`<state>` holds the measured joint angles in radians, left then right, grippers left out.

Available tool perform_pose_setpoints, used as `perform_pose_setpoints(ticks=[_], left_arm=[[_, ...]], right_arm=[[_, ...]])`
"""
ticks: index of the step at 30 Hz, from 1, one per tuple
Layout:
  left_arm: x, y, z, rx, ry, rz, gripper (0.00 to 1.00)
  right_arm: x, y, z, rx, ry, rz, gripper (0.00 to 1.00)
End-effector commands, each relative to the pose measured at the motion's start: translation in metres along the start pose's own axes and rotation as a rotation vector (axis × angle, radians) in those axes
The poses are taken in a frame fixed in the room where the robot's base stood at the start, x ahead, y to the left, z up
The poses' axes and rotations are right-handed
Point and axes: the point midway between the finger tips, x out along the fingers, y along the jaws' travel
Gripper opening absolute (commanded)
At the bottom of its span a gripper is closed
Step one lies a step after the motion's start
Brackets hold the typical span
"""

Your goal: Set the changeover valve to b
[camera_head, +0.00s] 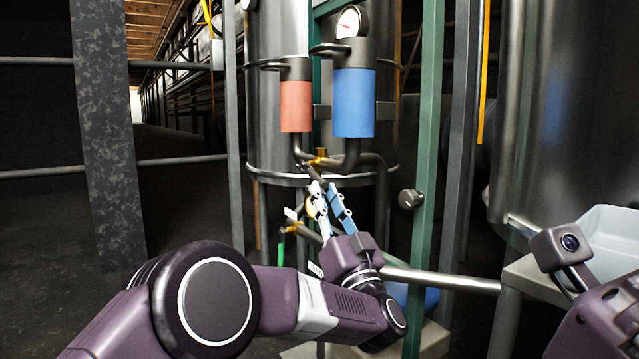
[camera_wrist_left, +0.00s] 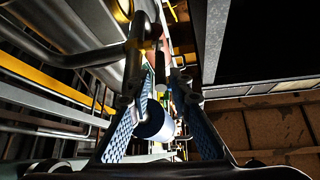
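A brass changeover valve (camera_head: 320,155) sits on the pipes below a red canister (camera_head: 295,100) and a blue canister (camera_head: 354,103). A dark lever (camera_head: 318,169) shows just below its body. My left gripper (camera_head: 322,188) points up at the lever from below, its fingers apart. In the left wrist view my left gripper (camera_wrist_left: 160,92) has its blue-padded fingers spread, with a pale cylinder (camera_wrist_left: 155,122) seen between them. I cannot tell whether a finger touches the lever. No position letters are readable. My right gripper is out of view.
A gauge (camera_head: 350,22) tops the blue canister. A lower valve with a green handle (camera_head: 281,251) is left of my left gripper. A green post (camera_head: 427,150) and a round knob (camera_head: 408,199) stand to the right. A pale bin (camera_head: 605,235) is at far right.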

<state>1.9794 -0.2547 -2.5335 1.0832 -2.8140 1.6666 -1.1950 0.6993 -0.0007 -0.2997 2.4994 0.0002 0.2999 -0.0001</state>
Motion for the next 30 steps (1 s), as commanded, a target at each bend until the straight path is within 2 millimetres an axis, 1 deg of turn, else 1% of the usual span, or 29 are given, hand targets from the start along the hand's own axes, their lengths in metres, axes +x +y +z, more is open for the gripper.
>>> perform_pose_setpoints(ticks=[1,6,9,12,15,22,23,25,28,30], left_arm=[[-0.013,0.002,-0.001,0.000,0.000,0.005,0.19],[-0.046,0.001,0.000,0.000,0.000,0.003,0.19],[-0.060,0.001,0.000,-0.001,0.001,0.003,0.19],[-0.068,0.000,0.000,0.000,0.000,0.000,0.19],[-0.071,0.000,0.000,0.000,0.000,0.000,0.19],[-0.072,0.000,0.000,0.000,0.000,-0.001,0.19],[-0.072,0.000,0.000,0.000,0.000,-0.001,0.21],[-0.072,0.000,0.000,-0.010,-0.002,-0.001,0.29],[-0.071,0.001,0.000,-0.079,-0.017,-0.004,0.29],[-0.070,0.002,0.000,-0.178,-0.038,-0.009,0.29]], right_arm=[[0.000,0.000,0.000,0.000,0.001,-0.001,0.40],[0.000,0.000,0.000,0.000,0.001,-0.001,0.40],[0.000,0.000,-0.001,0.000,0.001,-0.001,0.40],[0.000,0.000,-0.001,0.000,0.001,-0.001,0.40],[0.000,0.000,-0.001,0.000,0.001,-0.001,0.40],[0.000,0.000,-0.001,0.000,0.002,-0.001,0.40],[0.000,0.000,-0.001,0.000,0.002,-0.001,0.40],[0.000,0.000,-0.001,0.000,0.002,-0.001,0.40],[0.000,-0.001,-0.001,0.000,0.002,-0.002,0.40],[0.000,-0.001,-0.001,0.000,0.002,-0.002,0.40]])
